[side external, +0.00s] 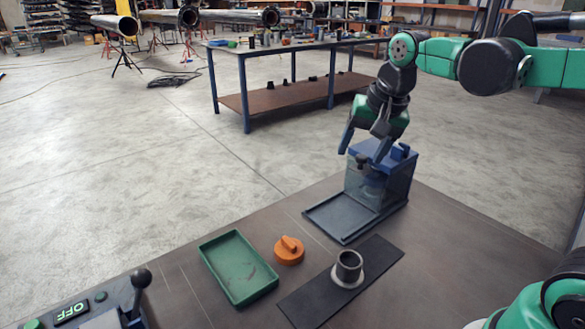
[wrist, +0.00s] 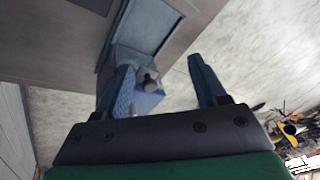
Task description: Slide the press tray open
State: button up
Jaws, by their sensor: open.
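The press (side external: 392,180) is a blue box with a clear-looking front, standing at the table's far right. A flat, rimmed grey tray frame (side external: 326,220) extends from its foot toward the table's middle; it also shows in the wrist view (wrist: 150,28). A dark knob (side external: 362,161) sits at the press's upper front, and the wrist view shows it (wrist: 148,77) between my fingers. My gripper (side external: 361,154) points down over the press top, its fingers apart. In the wrist view the gripper (wrist: 160,66) holds nothing; I cannot tell whether a finger touches the press.
A flanged pipe (side external: 349,267) stands upright on a black mat (side external: 312,305). An orange handled cap (side external: 289,251) and an empty green tray (side external: 232,262) lie left of it. A lever (side external: 140,280) and an OFF display (side external: 73,312) are at the bottom left.

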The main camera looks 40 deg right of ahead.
aim_at(362, 156)
jog(key=w+d+m+g, duration=0.1)
jog(key=d+m, duration=0.1)
jog(key=m, duration=0.1)
jog(key=w+d+m+g, duration=0.1)
jog(key=w+d+m, duration=0.1)
jog(key=m, duration=0.2)
jog(key=w+d+m+g, duration=0.1)
jog(key=w+d+m, duration=0.1)
jog(key=d+m, duration=0.1)
jog(key=shift+w+d+r+m+g+y, duration=0.1)
jog(key=shift+w+m+g+y, duration=0.1)
jog(key=shift+m+g+y, duration=0.15)
jog(key=shift+w+d+m, duration=0.1)
jog(key=shift+d+m, duration=0.15)
jog(key=shift+m, duration=0.2)
jog(key=shift+f, duration=2.95)
grip_shut()
